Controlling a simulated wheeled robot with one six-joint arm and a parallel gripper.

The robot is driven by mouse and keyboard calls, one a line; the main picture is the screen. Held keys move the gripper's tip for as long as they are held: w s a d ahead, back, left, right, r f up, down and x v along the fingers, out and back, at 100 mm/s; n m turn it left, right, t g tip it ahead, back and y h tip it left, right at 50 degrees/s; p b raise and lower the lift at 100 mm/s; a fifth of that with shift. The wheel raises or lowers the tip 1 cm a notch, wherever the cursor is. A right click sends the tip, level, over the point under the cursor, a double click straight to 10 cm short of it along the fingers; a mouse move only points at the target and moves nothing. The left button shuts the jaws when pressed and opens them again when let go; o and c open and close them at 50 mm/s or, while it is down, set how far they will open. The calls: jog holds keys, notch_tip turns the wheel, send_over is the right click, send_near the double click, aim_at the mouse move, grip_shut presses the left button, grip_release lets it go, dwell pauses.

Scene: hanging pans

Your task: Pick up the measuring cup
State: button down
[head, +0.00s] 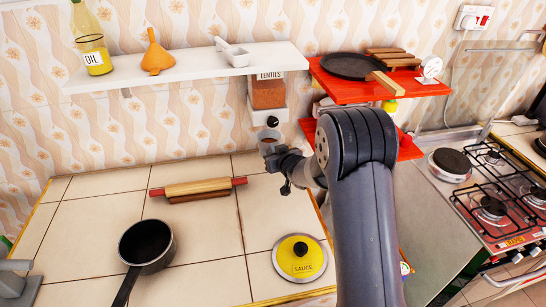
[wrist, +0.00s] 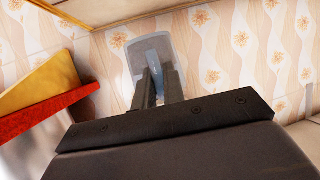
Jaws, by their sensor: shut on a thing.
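A small greyish, see-through measuring cup (head: 269,137) is at the tip of my gripper (head: 271,150) in the head view, in front of the wall and below the white shelf. The cup (wrist: 150,48) also shows in the wrist view, with my gripper's two dark fingers (wrist: 158,85) close together on it. My gripper is shut on the cup, which is held above the tiled counter. The fingers hide part of the cup, and its contents cannot be made out.
The white shelf (head: 190,69) above holds an oil bottle (head: 92,42), an orange funnel (head: 157,55) and a white scoop-like dish (head: 236,56). A lentils dispenser (head: 267,92) hangs behind. Red shelves (head: 350,84) are close right. A rolling pin (head: 198,188) and dark pan (head: 147,244) lie below.

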jog(key=s+d+b, duration=0.1)
jog(key=s+b, duration=0.1)
jog(key=s, duration=0.6)
jog(key=s+d+b, duration=0.2)
jog(key=s+b, duration=0.1)
jog(key=s, duration=0.6)
jog(key=shift+s+d, duration=0.15)
jog(key=shift+d, duration=0.15)
jog(key=shift+s, duration=0.1)
